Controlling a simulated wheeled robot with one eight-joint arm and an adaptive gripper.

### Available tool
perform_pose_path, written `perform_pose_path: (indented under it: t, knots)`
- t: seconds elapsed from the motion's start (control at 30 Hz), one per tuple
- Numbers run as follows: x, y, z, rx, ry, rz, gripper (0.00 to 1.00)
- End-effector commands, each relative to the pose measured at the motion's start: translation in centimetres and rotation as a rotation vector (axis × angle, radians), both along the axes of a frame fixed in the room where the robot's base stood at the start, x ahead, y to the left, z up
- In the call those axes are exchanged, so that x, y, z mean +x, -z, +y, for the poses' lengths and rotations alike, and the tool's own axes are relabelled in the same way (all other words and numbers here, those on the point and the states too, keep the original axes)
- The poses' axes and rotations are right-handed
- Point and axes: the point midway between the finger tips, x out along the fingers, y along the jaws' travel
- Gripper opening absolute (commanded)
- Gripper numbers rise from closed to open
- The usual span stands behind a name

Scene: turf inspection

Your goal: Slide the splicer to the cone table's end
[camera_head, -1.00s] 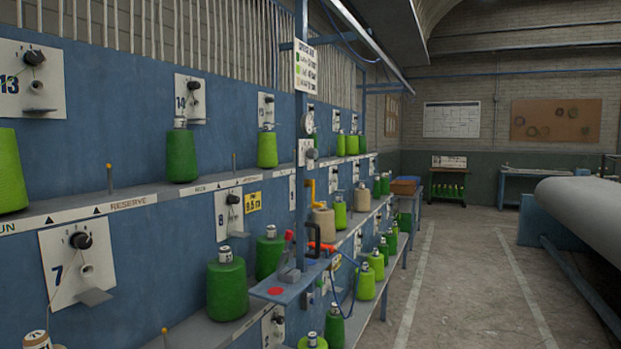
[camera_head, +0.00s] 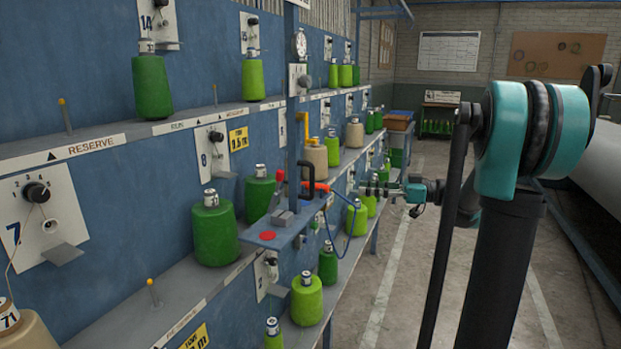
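The splicer carriage is a blue upright post (camera_head: 291,130) with a small blue shelf (camera_head: 283,237) bearing a red spot. On the shelf are a grey block with a red-topped lever (camera_head: 280,177), a black looped handle (camera_head: 307,172) and an orange part (camera_head: 317,187). A table with green cones (camera_head: 440,112) stands at the far end of the aisle. My gripper (camera_head: 364,189) is right of the carriage, seen from behind my teal and black arm. It appears apart from the handle; its finger opening is too small to tell.
The blue rack (camera_head: 90,90) on the left holds green and beige cones on shelves, with pegs sticking up. A blue hose (camera_head: 345,235) hangs beside the carriage. Brown crates (camera_head: 398,121) stand at the rack's far end. The floor aisle (camera_head: 395,270) is clear; a large pale roll (camera_head: 608,175) lies at right.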

Motion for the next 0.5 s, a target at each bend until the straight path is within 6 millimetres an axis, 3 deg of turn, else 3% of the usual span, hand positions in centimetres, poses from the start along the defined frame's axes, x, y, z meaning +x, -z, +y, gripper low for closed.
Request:
perform_pose_path:
  t: [0.17, 0.5]
  knots:
    - [0.6, -1.0, 0.0, 0.034, -0.008, -0.055, 0.35]
    - [1.3, -0.9, 5.7, 0.032, -0.011, -0.051, 0.35]
